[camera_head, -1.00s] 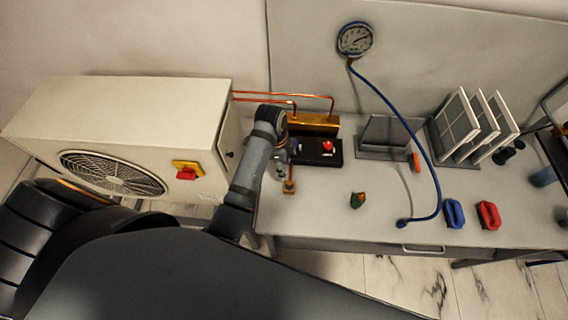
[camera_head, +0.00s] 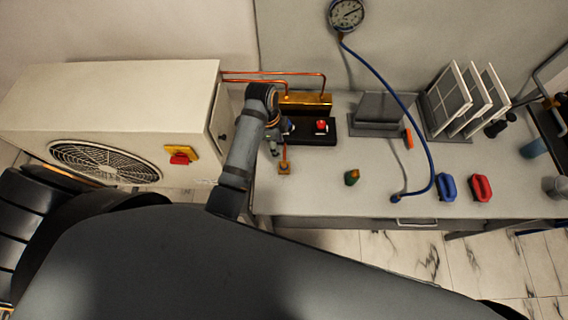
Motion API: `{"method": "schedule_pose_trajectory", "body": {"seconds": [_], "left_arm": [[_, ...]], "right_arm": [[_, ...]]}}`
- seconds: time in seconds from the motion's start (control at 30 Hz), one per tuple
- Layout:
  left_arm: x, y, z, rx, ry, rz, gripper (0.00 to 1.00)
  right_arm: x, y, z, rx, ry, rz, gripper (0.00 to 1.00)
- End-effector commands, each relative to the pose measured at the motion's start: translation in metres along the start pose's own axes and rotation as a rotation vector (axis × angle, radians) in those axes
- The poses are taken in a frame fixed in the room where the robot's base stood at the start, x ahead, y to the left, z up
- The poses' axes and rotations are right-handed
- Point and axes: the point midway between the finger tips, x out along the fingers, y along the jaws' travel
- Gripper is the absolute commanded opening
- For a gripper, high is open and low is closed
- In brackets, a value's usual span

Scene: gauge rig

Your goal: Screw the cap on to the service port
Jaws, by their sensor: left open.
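A small brass fitting (camera_head: 284,168) on an upright copper stub stands near the left end of the bench, and looks like the service port. I cannot make out a cap on it or tell for sure which small part is the cap. My left gripper (camera_head: 274,146) is open, just behind and left of the fitting and apart from it; the wrist partly hides its fingers. A black block with a red knob (camera_head: 321,126) sits right of the gripper. A small green and orange piece (camera_head: 352,177) lies on the bench. My right gripper is out of view.
A beige outdoor unit (camera_head: 110,110) stands left of the bench (camera_head: 320,200). A pressure gauge (camera_head: 346,14) hangs behind, with a blue hose (camera_head: 410,115). Blue (camera_head: 447,187) and red (camera_head: 481,188) handled pieces and a rack of panels (camera_head: 465,98) stand right. The front middle is mostly clear.

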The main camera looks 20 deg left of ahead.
Motion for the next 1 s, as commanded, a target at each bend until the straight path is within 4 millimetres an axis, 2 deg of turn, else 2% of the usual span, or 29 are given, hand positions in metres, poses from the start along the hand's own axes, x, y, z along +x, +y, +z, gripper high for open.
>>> {"method": "schedule_pose_trajectory", "body": {"seconds": [0.07,0.2,0.3,0.37,0.53,0.63,0.77,1.0], "left_arm": [[0.003,-0.001,0.002,-0.001,0.005,-0.001,0.46],[0.025,-0.005,0.021,-0.008,0.094,-0.014,0.46],[0.027,-0.005,0.028,-0.005,0.176,-0.012,0.46],[0.025,-0.004,0.030,-0.002,0.211,-0.007,0.46],[0.018,-0.002,0.028,-0.001,0.246,0.002,0.46],[0.023,-0.002,0.026,-0.003,0.246,0.004,0.46],[0.043,-0.001,0.020,-0.003,0.247,0.007,0.46],[0.090,-0.001,0.008,-0.002,0.246,0.006,0.46]], "right_arm": [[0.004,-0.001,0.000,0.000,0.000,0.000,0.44],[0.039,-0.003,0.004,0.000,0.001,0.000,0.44],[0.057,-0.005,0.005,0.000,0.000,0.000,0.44],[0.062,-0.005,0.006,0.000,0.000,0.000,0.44],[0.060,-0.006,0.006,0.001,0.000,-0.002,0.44],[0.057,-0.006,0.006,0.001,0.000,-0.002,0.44],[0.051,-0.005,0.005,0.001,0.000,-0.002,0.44],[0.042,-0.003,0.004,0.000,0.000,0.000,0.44]]}}
